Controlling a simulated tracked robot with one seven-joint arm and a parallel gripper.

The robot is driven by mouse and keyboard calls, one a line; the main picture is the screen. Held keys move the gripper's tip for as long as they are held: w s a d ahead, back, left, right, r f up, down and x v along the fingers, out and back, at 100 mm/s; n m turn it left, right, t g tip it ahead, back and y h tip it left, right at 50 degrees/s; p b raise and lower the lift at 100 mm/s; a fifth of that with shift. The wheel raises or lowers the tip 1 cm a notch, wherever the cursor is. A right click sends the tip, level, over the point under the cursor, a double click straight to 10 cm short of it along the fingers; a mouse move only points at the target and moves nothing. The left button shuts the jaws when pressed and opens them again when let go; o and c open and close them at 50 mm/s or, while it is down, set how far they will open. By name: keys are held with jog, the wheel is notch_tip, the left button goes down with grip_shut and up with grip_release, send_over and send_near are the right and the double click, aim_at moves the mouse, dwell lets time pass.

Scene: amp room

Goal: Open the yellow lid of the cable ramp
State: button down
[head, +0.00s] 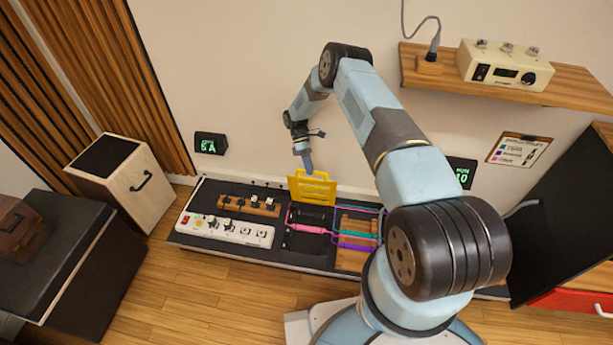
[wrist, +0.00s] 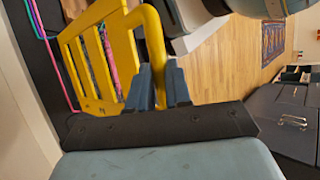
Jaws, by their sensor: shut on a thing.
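The yellow lid (head: 312,188) of the cable ramp stands raised, roughly upright, at the back of the low black board in the head view. In the wrist view the lid (wrist: 92,62) is a slotted yellow plate with a bent yellow handle (wrist: 153,45). My gripper (wrist: 158,85) is shut on this handle, its two blue-grey fingers on either side of the bar. In the head view my gripper (head: 306,160) is at the lid's top edge. Below the lid lies a dark open channel (head: 312,215) with a pink cable (head: 308,229) along its front.
A white power strip (head: 225,230) and a wooden block with plugs (head: 248,205) lie left of the lid. Teal and purple cables (head: 355,244) run over a wooden rack at right. The wall is close behind. A wooden shelf (head: 560,94) with a cream amplifier is at upper right.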

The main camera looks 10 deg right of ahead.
jog(key=shift+w+d+f, duration=0.35)
jog(key=shift+w, duration=0.25)
jog(key=shift+d, duration=0.1)
jog(key=c, duration=1.1)
grip_release()
jog(key=shift+w, duration=0.1)
jog(key=shift+o, duration=0.2)
jog(key=shift+r, duration=0.1)
jog(key=s+d+r, duration=0.1)
jog(key=s+r, duration=1.1)
jog(key=s, duration=0.2)
jog(key=shift+d+r, duration=0.15)
jog(key=shift+r, duration=0.25)
